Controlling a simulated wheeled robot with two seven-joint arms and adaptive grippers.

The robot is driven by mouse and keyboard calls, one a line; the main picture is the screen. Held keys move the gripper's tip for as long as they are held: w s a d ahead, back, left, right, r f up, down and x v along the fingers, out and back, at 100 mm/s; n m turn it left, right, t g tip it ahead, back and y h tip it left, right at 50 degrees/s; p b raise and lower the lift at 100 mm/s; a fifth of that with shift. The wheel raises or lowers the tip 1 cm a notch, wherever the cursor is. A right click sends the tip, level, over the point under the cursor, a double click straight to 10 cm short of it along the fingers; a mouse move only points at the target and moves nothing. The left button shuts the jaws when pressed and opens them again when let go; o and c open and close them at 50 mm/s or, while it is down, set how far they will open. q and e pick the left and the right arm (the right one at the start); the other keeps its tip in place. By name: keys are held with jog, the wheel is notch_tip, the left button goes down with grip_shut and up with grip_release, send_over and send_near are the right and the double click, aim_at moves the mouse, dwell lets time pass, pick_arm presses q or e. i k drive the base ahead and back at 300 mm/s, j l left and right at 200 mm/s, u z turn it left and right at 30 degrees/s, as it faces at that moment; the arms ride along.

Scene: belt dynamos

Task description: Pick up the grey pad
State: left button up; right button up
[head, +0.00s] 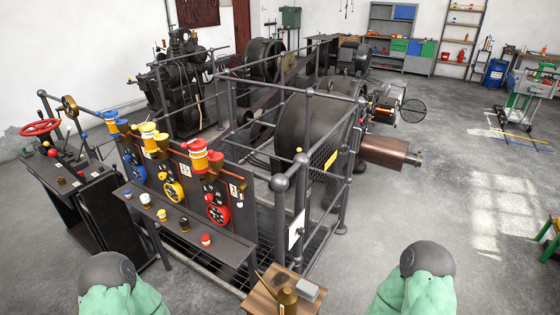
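A small grey pad (307,290) lies on the right part of a small wooden stand (262,302) at the bottom centre of the head view. A brass oil can (287,298) with a thin spout stands on the same stand, just left of the pad. The stand's lower part is cut off by the picture edge. Only green and dark grey parts of my two arms show, at the bottom left and bottom right. Both of my grippers are outside the view. Nothing is seen touching the pad.
Behind the stand are a railed enclosure (282,185) and large dark machines (303,130). To the left is a bench (205,238) with small coloured items, before a panel with gauges. A red handwheel (40,127) stands far left. The grey floor (400,200) to the right is mostly clear.

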aim_at(309, 292)
jog(key=i+l+z, duration=0.1)
jog(key=l, duration=0.3)
jog(key=i+l+z, duration=0.1)
jog(key=l, duration=0.25)
jog(key=i+l+z, duration=0.1)
jog(key=l, duration=0.3)
jog(key=i+l+z, duration=0.1)
jog(key=l, duration=0.25)
